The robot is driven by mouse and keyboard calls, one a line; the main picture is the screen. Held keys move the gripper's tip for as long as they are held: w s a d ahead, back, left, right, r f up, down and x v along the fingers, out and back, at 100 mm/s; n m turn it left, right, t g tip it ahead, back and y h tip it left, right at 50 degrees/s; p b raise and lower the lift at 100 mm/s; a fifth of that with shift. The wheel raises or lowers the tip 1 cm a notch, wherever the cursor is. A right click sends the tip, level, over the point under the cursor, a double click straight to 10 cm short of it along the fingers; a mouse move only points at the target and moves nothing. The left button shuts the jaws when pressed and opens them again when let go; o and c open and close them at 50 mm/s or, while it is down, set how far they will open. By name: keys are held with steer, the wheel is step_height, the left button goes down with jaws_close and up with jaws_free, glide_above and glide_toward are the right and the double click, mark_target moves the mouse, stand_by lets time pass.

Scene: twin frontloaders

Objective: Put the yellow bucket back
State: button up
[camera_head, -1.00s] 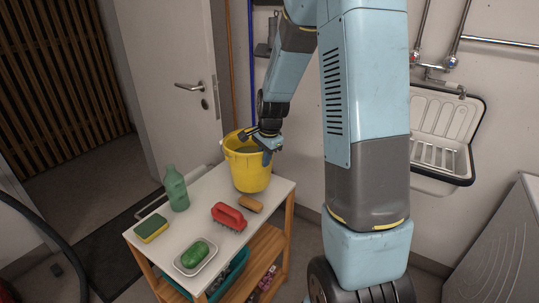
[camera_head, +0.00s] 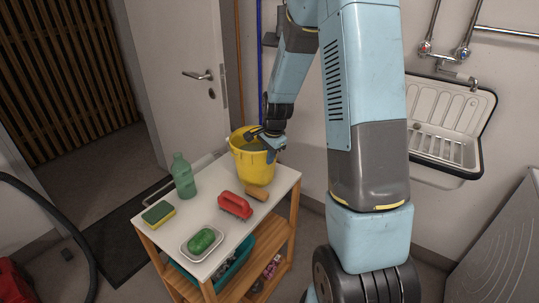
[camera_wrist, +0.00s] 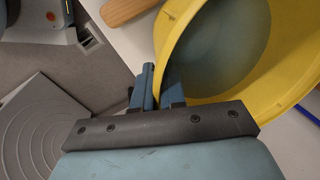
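The yellow bucket (camera_head: 253,167) is at the back right corner of the small cart's white top (camera_head: 215,212) in the head view. It looks upright, and I cannot tell whether its bottom touches the top. My gripper (camera_head: 264,146) is at its rim. In the wrist view the bucket (camera_wrist: 235,88) fills the upper right, with its greyish inside showing. My gripper's fingers (camera_wrist: 158,88) are close together there, one outside the wall and one inside, with the rim between them. The fingertips are partly hidden by the bucket.
A wall sink (camera_head: 452,124) is at the right. A door stands behind the cart.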

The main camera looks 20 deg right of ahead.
steer(key=o, duration=0.5)
steer(key=shift+s+f, duration=0.1)
steer(key=shift+f, duration=0.05)
step_height(320, 180, up, 12)
steer(key=s, duration=0.2)
steer(key=s+a+r+n+t, duration=0.2)
steer(key=s+r+n, duration=0.4)
steer(key=s+r, duration=0.5)
steer(key=shift+s+a+r+n+t+h, duration=0.2)
steer(key=shift+s+r+n, duration=0.9)
steer(key=shift+s, duration=1.55)
steer(key=shift+s+d+r+n+t+h, duration=0.15)
steer(key=shift+s+r+n+t, duration=0.4)
steer(key=shift+s+n, duration=1.55)
steer(key=shift+s+a+r+n+t+h, duration=0.1)
steer(key=shift+s+r+n, duration=0.8)
steer(key=shift+s, duration=2.35)
steer(key=shift+r, duration=0.2)
